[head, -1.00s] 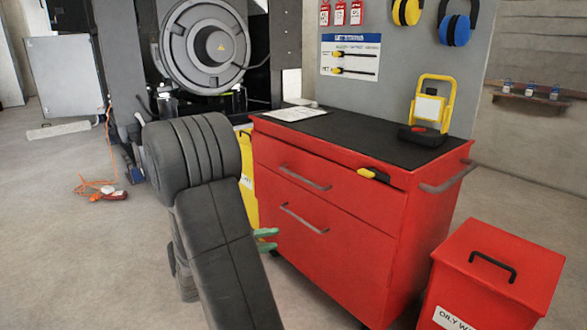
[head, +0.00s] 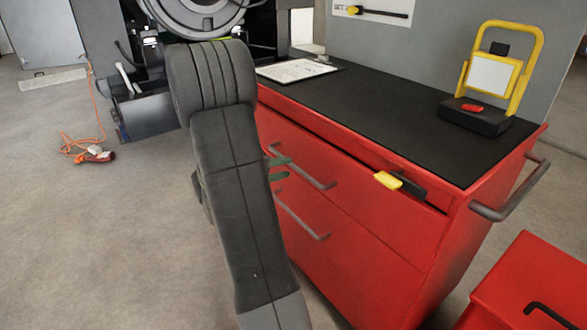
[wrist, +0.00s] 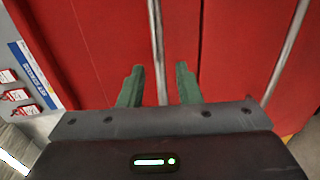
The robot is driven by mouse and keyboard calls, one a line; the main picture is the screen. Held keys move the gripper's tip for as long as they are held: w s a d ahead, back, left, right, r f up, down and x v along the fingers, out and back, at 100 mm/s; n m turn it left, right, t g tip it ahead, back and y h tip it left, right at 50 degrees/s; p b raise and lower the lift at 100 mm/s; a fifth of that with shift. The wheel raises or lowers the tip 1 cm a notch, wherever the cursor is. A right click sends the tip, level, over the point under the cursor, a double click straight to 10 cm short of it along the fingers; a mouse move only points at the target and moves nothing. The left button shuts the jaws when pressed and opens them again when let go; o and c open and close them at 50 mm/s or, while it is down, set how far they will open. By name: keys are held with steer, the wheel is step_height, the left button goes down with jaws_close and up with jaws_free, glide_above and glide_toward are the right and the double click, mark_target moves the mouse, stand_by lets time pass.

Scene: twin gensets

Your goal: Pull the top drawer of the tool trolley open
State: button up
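The red tool trolley (head: 360,255) with a black top stands right of my arm. Its top drawer handle (head: 312,174) is a grey bar; a second handle (head: 302,217) sits on the drawer below. My gripper (head: 280,168), with green fingertips, is at the left end of the top handle. In the wrist view, my gripper (wrist: 159,80) is open, and the top handle (wrist: 156,40) runs between its fingers with gaps on both sides. The lower handle (wrist: 288,50) lies farther right there.
A yellow-and-black tool (head: 389,180) juts out at the trolley's upper front edge. A yellow work lamp (head: 493,85) and a clipboard (head: 296,70) are on top. A red bin (head: 535,285) stands at front right. An orange cable (head: 95,130) lies on the floor at left.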

mark_target(292, 166)
steer(key=shift+x, duration=2.15)
jaws_close()
